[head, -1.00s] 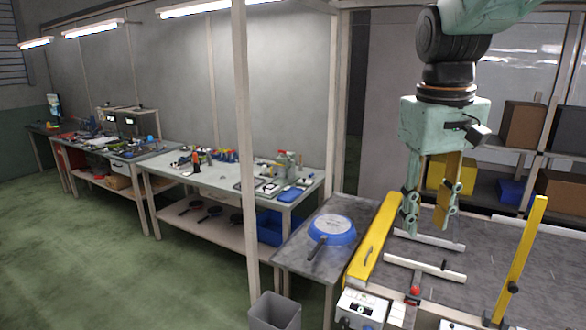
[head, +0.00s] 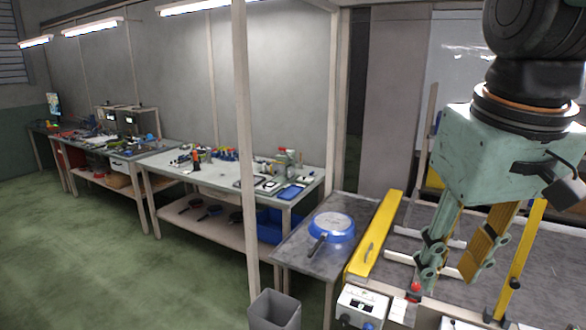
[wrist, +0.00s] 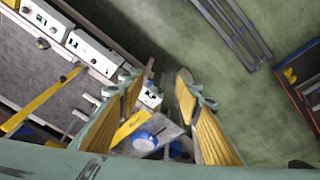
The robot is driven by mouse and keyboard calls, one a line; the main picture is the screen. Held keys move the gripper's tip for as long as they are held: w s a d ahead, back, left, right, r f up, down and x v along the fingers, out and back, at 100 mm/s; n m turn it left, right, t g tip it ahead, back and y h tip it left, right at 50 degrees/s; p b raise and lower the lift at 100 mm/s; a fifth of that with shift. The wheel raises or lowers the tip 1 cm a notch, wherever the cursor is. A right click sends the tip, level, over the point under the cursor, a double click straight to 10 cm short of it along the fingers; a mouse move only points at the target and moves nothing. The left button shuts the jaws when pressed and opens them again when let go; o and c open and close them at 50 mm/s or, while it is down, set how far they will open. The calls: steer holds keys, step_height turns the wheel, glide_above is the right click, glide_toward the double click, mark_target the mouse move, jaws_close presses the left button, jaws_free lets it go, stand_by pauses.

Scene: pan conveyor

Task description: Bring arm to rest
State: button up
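My gripper (head: 447,270) hangs from the arm at the right of the head view, pointing down in the air near the front of the conveyor. Its two fingers with yellow pads are apart, with nothing between them. In the wrist view my gripper (wrist: 157,85) is also open and empty. A blue pan (head: 333,227) lies upside down on the grey side table (head: 300,255), left of my gripper and apart from it. The pan also shows in the wrist view (wrist: 145,140), small and far below.
A yellow guard bar (head: 375,238) stands between the side table and the conveyor (head: 560,262). Control boxes (head: 361,307) line the front edge. A grey bin (head: 274,311) stands on the floor. Green floor at left is clear.

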steer(key=s+a+f+t+b, duration=0.1)
steer(key=s+f, duration=0.3)
steer(key=s, duration=0.7)
steer(key=shift+a+f+m, duration=0.35)
steer(key=shift+a+m, duration=0.05)
steer(key=shift+a, duration=0.05)
stand_by(0.6)
step_height(320, 180, down, 12)
steer(key=b, duration=1.2)
steer(key=shift+f, duration=0.15)
steer(key=shift+f+b, duration=0.45)
steer(key=shift+b, duration=0.3)
steer(key=shift+d, duration=0.15)
